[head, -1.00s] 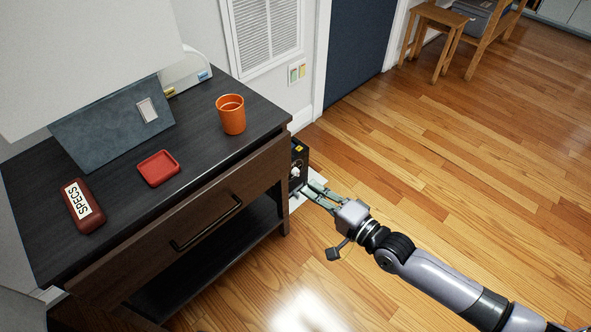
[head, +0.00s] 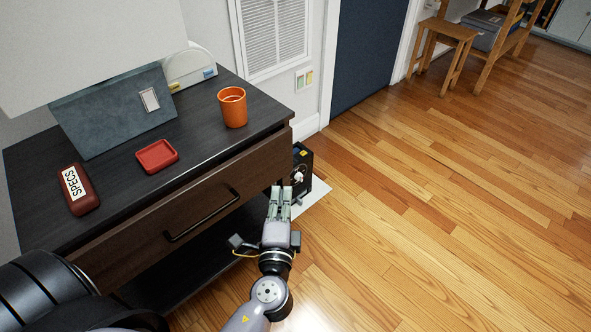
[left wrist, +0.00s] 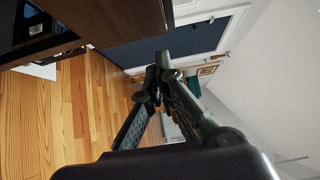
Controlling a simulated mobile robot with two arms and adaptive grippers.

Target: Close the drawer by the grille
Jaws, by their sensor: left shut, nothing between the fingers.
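The dark wooden desk (head: 120,165) stands at the left in the head view, with a grille (head: 272,36) on the wall behind it. Its brown drawer front (head: 240,180) carries a black bar handle (head: 203,215); I cannot tell clearly how far the drawer stands out. My left gripper (head: 281,188) is shut and empty, near the drawer front's lower right end, pointing away from me; contact cannot be told. In the left wrist view its fingers (left wrist: 156,72) meet at the tips, and a brown wooden panel (left wrist: 110,18) is above left. My right gripper is not in view.
On the desk are an orange cup (head: 233,107), a red tray (head: 157,156), a SPECS case (head: 80,188) and a grey-blue panel (head: 115,108). A black box (head: 302,170) stands on the floor beyond my gripper. Open wooden floor (head: 430,230) lies at the right.

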